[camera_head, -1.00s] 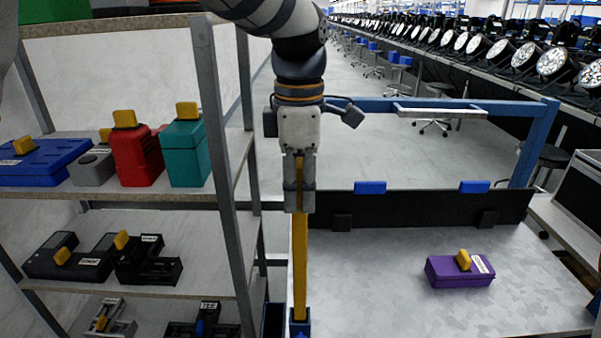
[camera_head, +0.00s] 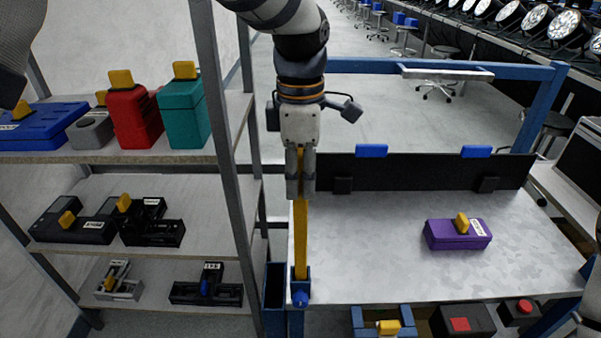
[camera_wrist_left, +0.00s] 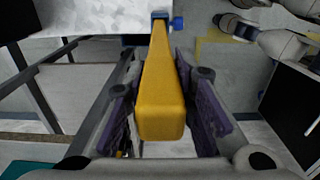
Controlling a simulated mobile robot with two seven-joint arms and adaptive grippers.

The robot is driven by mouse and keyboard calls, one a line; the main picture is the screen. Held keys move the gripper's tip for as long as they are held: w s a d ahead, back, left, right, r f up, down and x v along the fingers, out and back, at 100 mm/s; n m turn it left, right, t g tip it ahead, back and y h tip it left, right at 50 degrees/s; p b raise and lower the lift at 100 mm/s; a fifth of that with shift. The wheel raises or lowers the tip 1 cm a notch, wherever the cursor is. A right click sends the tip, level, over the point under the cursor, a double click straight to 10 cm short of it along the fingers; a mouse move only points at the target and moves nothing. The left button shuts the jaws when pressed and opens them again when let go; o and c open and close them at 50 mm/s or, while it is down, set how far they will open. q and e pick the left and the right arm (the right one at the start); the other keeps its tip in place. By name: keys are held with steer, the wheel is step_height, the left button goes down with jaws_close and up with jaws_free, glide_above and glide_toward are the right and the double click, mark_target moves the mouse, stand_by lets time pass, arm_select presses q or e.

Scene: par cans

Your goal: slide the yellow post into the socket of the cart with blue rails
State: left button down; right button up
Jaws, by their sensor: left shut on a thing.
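My left gripper (camera_head: 300,188) is shut on the upper part of the yellow post (camera_head: 302,232). The post hangs nearly upright below the fingers. Its lower end is at the mouth of the blue socket (camera_head: 300,292) at the near left corner of the cart with blue rails (camera_head: 440,66). The end seems to be within the socket opening, but how deep is hidden. In the left wrist view the post (camera_wrist_left: 160,95) lies between the finger pads and runs to the blue socket. My right gripper cannot be seen.
A shelf rack (camera_head: 232,140) with red, teal, blue and black parts stands close on the left. A purple box (camera_head: 458,233) sits on the cart's grey top (camera_head: 380,275). A black panel (camera_head: 420,172) crosses its back. Blue, black and red-button boxes (camera_head: 463,322) are below the front edge.

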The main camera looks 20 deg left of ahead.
arm_select(q)
steer(key=c, duration=1.3)
jaws_free()
step_height(320, 180, up, 12)
steer(key=shift+r, duration=0.1)
